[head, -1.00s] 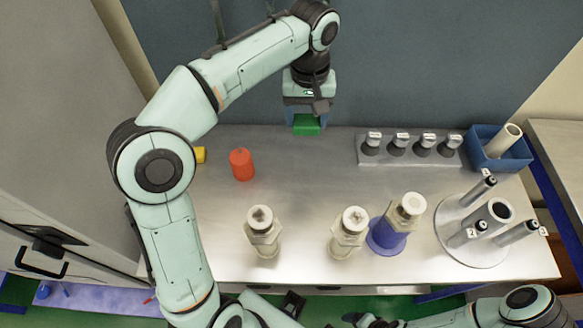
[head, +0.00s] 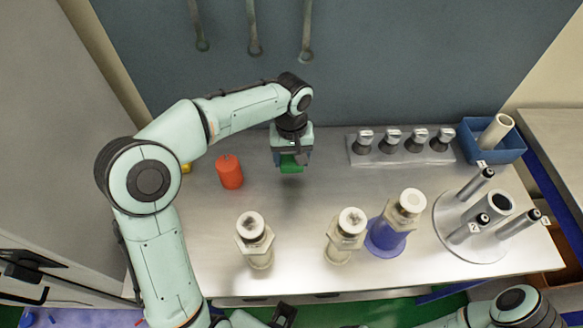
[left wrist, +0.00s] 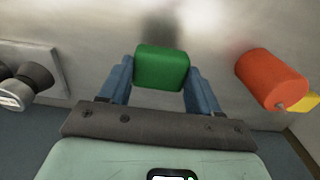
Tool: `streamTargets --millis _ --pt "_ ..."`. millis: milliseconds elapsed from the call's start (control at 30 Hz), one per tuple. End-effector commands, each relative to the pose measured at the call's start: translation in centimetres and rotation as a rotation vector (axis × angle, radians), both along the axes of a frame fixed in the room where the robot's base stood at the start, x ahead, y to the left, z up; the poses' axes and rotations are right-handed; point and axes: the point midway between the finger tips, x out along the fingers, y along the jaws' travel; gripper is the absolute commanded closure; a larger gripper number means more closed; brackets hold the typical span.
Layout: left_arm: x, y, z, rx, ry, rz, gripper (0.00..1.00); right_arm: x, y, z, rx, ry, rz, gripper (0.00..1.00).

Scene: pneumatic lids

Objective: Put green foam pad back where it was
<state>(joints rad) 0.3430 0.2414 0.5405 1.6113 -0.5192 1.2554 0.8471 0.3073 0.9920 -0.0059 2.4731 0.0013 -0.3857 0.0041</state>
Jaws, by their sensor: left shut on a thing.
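The green foam pad (head: 291,168) is a small green block. My left gripper (head: 292,162) is shut on it and holds it over the back half of the metal table, left of the stand with grey-and-white pieces. In the left wrist view the pad (left wrist: 162,67) sits between the two blue fingers (left wrist: 160,82), with a dark shadow on the table beyond it. It appears to be above the surface, but I cannot tell how high.
An orange-red cylinder (head: 229,172) stands left of the pad, with a yellow piece (head: 186,169) behind my arm. The stand (head: 401,153), a blue bin (head: 509,152), a round holder (head: 470,243), white bottles (head: 255,240) and a blue funnel-like base (head: 385,240) occupy the table. The centre is clear.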

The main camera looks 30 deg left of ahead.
Motion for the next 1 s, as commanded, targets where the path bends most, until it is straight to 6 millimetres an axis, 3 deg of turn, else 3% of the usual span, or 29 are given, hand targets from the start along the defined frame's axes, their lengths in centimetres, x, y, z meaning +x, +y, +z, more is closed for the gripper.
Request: streamTargets --millis 367,767,800,833,867,1000 --pt "-0.1 0.0 -4.4 -0.001 0.003 0.0 0.66 -0.3 0.0 -0.6 0.0 0.002 0.0 0.2" --pt "0.0 0.0 -4.9 0.0 0.0 0.0 0.66 -0.4 0.0 -0.9 0.0 0.004 0.0 0.2" --pt "0.0 0.0 -4.9 0.0 0.0 0.0 0.28 -0.4 0.0 -0.8 0.0 0.004 0.0 0.2" --pt "0.0 0.0 -4.8 0.0 0.0 0.0 0.18 -0.3 0.0 -0.8 0.0 0.003 0.0 0.2" --pt "0.0 0.0 -4.8 0.0 0.0 0.0 0.12 -0.3 0.0 -0.8 0.0 0.003 0.0 0.2" --pt "0.0 0.0 -4.8 0.0 0.0 0.0 0.12 -0.3 0.0 -0.8 0.0 0.003 0.0 0.2"
